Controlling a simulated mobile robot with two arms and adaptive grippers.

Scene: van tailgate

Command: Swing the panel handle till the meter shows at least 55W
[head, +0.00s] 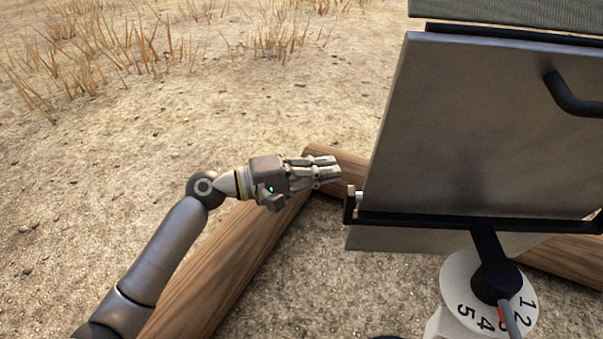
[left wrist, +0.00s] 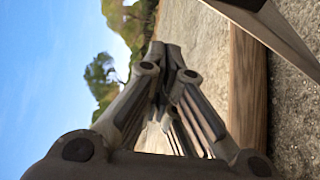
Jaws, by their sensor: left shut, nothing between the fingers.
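The panel (head: 485,125) is a large grey tilted plate in a black frame at the right of the head view. Its black handle (head: 572,97) sticks out near the upper right edge, partly cut off by the picture. A white dial (head: 462,285) with numbers lies below it. A meter with watts cannot be made out. My left gripper (head: 338,170) is shut and empty, left of the panel's lower left corner and apart from it. Its closed fingers (left wrist: 172,55) fill the middle of the left wrist view, with a panel edge at upper right. My right gripper is out of view.
Wooden beams (head: 235,255) lie on the sandy ground under my left arm and behind the panel. A black bracket with a pale bolt (head: 359,198) juts from the frame's left corner. Open ground with dry grass (head: 280,35) lies to the left and back.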

